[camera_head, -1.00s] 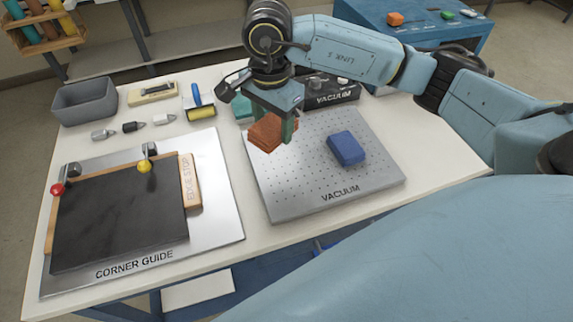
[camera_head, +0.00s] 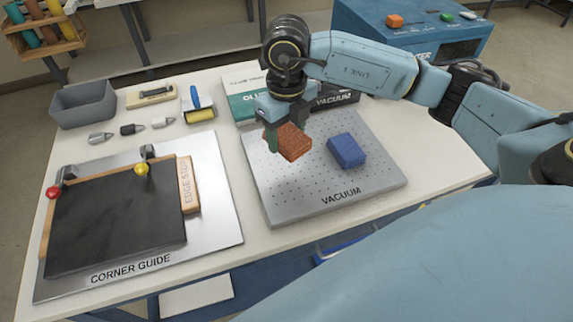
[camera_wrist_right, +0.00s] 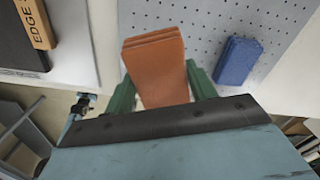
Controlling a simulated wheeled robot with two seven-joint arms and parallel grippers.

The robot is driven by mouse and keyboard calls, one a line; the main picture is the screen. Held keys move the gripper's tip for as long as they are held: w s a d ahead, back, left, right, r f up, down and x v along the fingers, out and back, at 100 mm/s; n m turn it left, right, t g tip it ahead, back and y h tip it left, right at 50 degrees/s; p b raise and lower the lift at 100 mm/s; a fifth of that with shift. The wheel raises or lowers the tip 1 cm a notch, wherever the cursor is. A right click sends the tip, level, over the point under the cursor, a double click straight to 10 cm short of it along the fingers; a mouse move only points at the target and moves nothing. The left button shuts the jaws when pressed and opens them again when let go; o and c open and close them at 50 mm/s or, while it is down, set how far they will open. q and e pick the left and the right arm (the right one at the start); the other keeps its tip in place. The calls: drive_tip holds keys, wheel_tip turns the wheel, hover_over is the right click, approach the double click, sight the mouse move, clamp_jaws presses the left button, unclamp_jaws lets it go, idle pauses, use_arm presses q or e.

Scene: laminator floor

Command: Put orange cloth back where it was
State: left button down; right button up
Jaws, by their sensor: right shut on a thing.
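The orange cloth (camera_head: 293,142) is a folded stack, held in my right gripper (camera_head: 287,135) above the upper left part of the perforated vacuum plate (camera_head: 300,195). In the right wrist view the cloth (camera_wrist_right: 157,68) sits between the green fingers of the right gripper (camera_wrist_right: 160,88), which are shut on it. It looks tilted, and its height above the plate is hard to tell. A folded blue cloth (camera_head: 346,151) lies on the plate to the right; it also shows in the right wrist view (camera_wrist_right: 238,60). My left gripper is not in view.
A corner guide board (camera_head: 120,215) with a dark sheet lies at left. A grey bin (camera_head: 83,105), a blue-handled roller (camera_head: 199,106) and small tools stand behind it. A box and the vacuum unit (camera_head: 335,97) are behind the plate. The plate's front is clear.

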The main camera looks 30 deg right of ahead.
sight(287, 170)
wheel_tip(287, 170, down, 9)
drive_tip(key=shift+r, duration=0.1)
idle(0.3)
drive_tip(key=shift+f+b, duration=0.2)
drive_tip(key=shift+b, duration=0.15)
drive_tip(key=o, duration=1)
drive_tip(key=shift+c, duration=0.2)
drive_tip(key=shift+r, duration=0.15)
